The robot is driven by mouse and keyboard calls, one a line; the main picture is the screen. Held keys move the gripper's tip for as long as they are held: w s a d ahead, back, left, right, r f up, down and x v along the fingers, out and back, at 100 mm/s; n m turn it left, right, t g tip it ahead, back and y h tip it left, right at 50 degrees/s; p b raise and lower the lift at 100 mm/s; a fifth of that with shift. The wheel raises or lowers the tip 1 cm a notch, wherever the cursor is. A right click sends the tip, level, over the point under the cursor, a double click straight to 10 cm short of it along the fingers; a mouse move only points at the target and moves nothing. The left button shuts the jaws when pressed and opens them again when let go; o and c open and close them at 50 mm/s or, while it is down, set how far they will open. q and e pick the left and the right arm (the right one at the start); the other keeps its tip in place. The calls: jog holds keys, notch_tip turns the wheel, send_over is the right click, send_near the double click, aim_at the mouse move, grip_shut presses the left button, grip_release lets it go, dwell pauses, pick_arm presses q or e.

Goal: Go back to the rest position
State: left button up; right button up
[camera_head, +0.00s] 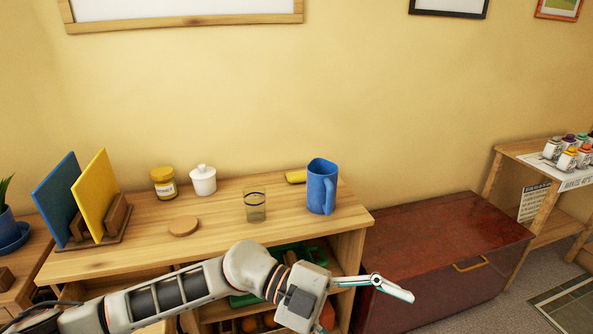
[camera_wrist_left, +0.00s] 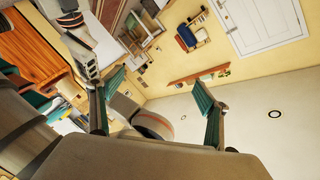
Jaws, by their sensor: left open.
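My left arm comes in from the left in the head view and reaches across the front of the wooden shelf unit (camera_head: 150,264). My left gripper (camera_head: 392,287) is in front of the red chest, to the right of the shelf unit. In the left wrist view my left gripper (camera_wrist_left: 160,100) has its two fingers wide apart with nothing between them. It is open and empty. My right gripper cannot be made out in either view.
On the shelf top stand a blue jug (camera_head: 321,187), a glass (camera_head: 255,205), a white lidded pot (camera_head: 203,180), a yellow-lidded jar (camera_head: 163,183), a round wooden disc (camera_head: 183,226) and upright boards (camera_head: 95,195). A red chest (camera_head: 440,245) stands to the right. Several paint bottles (camera_head: 567,158) sit farther right.

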pick_arm(q)
jog(key=w+a+r+n+t+h, duration=0.3)
jog(key=w+n+t+h, duration=0.45)
jog(key=n+t, duration=0.4)
jog(key=w+a+f+n+t+y, duration=0.3)
jog(key=a+f+n+t+y, duration=0.2)
jog(key=a+f+n, duration=0.1)
jog(key=w+a+f+n+t+y, duration=0.3)
jog(key=a+f+n+t+y, duration=0.2)
jog(key=a+f+t, duration=0.15)
jog(key=s+a+f+n+g+y, duration=0.2)
jog(key=s+a+f, duration=0.3)
jog(key=f, duration=0.3)
jog(key=s+a+f+n+g+y, duration=0.2)
jog(key=s+a+f+y, duration=0.2)
jog(key=a+f, duration=0.3)
jog(key=s+a+f+n+g+y, duration=0.2)
jog(key=s+a+f+y, duration=0.2)
jog(key=f, duration=0.6)
jog(key=s+a, duration=0.2)
jog(key=s, duration=0.1)
jog(key=shift+a+f, duration=0.25)
